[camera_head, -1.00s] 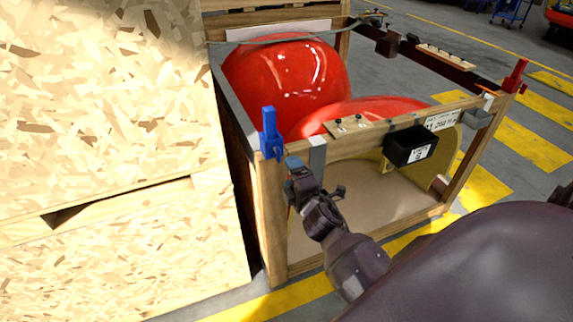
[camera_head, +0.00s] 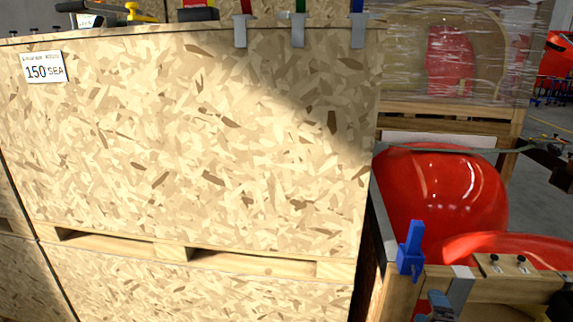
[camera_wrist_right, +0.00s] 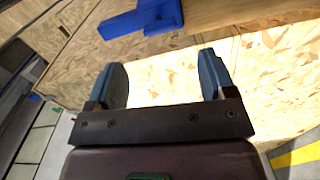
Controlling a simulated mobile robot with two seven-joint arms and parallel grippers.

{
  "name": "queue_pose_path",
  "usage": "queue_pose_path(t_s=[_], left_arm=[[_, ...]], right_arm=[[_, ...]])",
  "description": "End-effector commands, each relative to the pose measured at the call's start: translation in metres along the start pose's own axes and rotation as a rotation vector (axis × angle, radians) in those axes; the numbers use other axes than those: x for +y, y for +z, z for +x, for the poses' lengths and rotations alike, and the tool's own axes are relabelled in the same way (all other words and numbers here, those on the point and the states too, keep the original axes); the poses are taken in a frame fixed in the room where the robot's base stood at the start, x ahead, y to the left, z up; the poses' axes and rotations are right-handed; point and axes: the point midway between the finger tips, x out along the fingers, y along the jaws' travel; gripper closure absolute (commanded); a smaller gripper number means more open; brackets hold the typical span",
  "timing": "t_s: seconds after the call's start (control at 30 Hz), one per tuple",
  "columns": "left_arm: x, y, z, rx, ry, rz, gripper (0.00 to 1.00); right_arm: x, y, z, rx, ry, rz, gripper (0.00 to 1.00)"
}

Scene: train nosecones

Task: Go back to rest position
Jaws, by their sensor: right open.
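My right gripper (camera_head: 436,306) shows at the bottom edge of the head view, just below and right of a blue clamp (camera_head: 410,251) on the wooden crate's corner. In the right wrist view the gripper (camera_wrist_right: 163,76) has its two blue-grey fingers wide apart with nothing between them. A blue clamp (camera_wrist_right: 160,15) and a wooden beam (camera_wrist_right: 235,12) lie just beyond the fingers there. Most of my right arm is below the head view. My left gripper is not in view.
A large chipboard box (camera_head: 180,150) labelled 150 fills the head view's left and middle. The open wooden crate (camera_head: 520,290) at right holds glossy red nosecones (camera_head: 445,190). A plastic-wrapped crate (camera_head: 460,50) stands behind. Several coloured clamps, including a green one (camera_head: 299,25), line the box's top.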

Motion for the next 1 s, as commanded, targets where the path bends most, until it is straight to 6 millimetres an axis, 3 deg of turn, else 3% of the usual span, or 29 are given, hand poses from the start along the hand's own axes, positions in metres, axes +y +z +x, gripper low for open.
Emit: queue_pose_path(t_s=[0.13,0.27,0.37,0.5,0.7,0.83,1.0], left_arm=[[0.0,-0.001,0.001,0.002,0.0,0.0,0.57],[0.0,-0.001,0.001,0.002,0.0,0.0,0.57],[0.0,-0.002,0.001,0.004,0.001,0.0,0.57],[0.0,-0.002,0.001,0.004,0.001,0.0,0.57],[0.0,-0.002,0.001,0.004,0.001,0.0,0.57],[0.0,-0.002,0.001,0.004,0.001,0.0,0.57],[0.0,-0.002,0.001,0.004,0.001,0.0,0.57]], right_arm=[[-0.004,-0.009,-0.002,0.001,-0.045,0.342,0.23],[-0.029,-0.019,-0.025,-0.008,-0.155,0.681,0.23],[-0.058,-0.025,-0.056,-0.043,-0.268,0.926,0.23],[-0.102,-0.032,-0.116,-0.13,-0.441,1.197,0.23],[-0.138,-0.028,-0.18,-0.218,-0.561,1.263,0.23],[-0.148,-0.021,-0.198,-0.251,-0.582,1.254,0.23],[-0.149,-0.019,-0.202,-0.257,-0.585,1.252,0.23]])
